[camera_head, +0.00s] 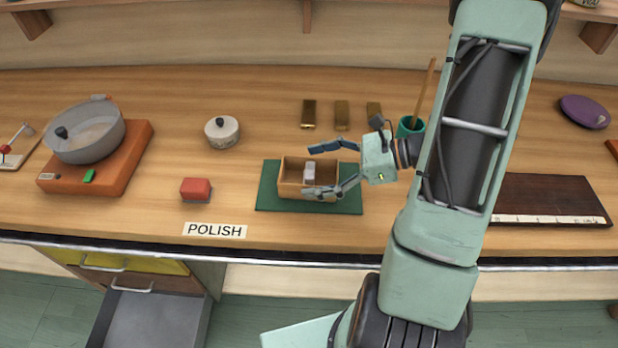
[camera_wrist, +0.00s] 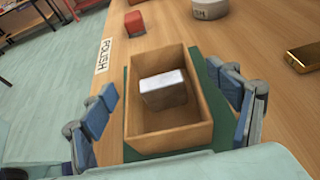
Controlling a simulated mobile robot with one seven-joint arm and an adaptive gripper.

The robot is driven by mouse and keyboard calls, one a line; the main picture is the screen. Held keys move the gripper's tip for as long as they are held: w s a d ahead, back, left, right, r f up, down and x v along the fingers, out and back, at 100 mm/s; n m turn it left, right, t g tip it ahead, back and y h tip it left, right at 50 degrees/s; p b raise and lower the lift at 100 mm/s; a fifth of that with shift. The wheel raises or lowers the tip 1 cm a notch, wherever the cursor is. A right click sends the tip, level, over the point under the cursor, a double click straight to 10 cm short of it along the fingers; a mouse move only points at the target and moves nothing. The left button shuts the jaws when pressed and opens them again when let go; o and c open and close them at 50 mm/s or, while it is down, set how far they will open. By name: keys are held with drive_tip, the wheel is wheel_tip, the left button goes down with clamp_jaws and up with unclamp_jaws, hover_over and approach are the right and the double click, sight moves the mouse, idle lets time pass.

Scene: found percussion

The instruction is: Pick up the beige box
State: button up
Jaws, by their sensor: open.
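The beige box (camera_head: 289,171) is an open-topped, wood-coloured box on a dark green mat (camera_head: 268,200) in the head view. A silver-grey block (camera_head: 310,171) stands inside it. My gripper (camera_head: 320,170) reaches in from the right, low over the box, with one finger past its far side and one by its near side. In the wrist view the box (camera_wrist: 198,105) lies between the blue finger pads of my gripper (camera_wrist: 165,108), which is open. Narrow gaps show between the pads and the walls. The block (camera_wrist: 163,90) is in the box there too.
A red block (camera_head: 195,189) and a lidded white pot (camera_head: 222,132) stand left of the mat. Gold bars (camera_head: 341,115) lie behind it, and a green cup (camera_head: 410,127) stands close behind my wrist. A POLISH label (camera_head: 215,230) is at the front edge, above an open drawer (camera_head: 150,318).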

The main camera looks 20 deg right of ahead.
drive_tip(key=shift+w+a+f, duration=0.2)
drive_tip(key=shift+a+f, duration=0.1)
drive_tip(key=shift+a, duration=0.25)
drive_tip(key=shift+r, duration=0.1)
drive_tip(key=c, duration=1.3)
drive_tip(key=shift+r, duration=0.1)
